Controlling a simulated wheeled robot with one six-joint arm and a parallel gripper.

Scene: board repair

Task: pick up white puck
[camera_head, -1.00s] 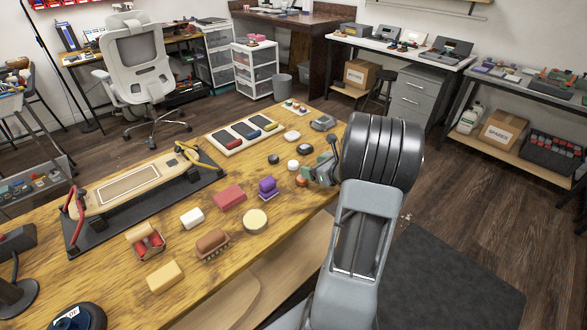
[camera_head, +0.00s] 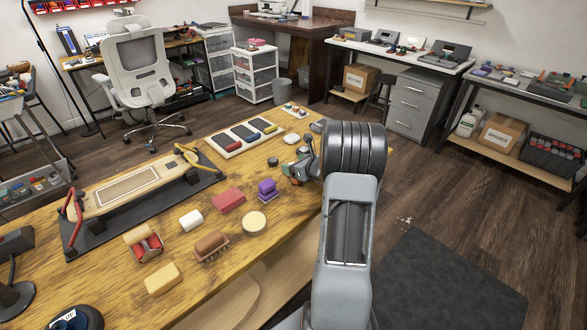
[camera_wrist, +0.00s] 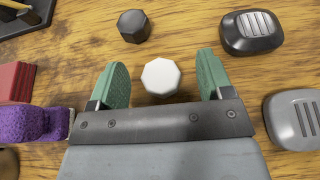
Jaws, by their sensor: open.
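The white puck (camera_wrist: 161,77) is a small faceted disc on the wooden table. In the wrist view it shows between the two green fingers of my gripper (camera_wrist: 162,72), with clear space on both sides. The fingers are open and nothing is held. In the head view my gripper (camera_head: 298,171) hangs over the table's right edge area, and it hides the puck there.
A black knob (camera_wrist: 133,26) lies just beyond the left finger. A black ribbed block (camera_wrist: 251,32) and a grey ribbed block (camera_wrist: 295,118) lie to the right. A purple block (camera_wrist: 40,122) and a red block (camera_wrist: 12,82) lie to the left.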

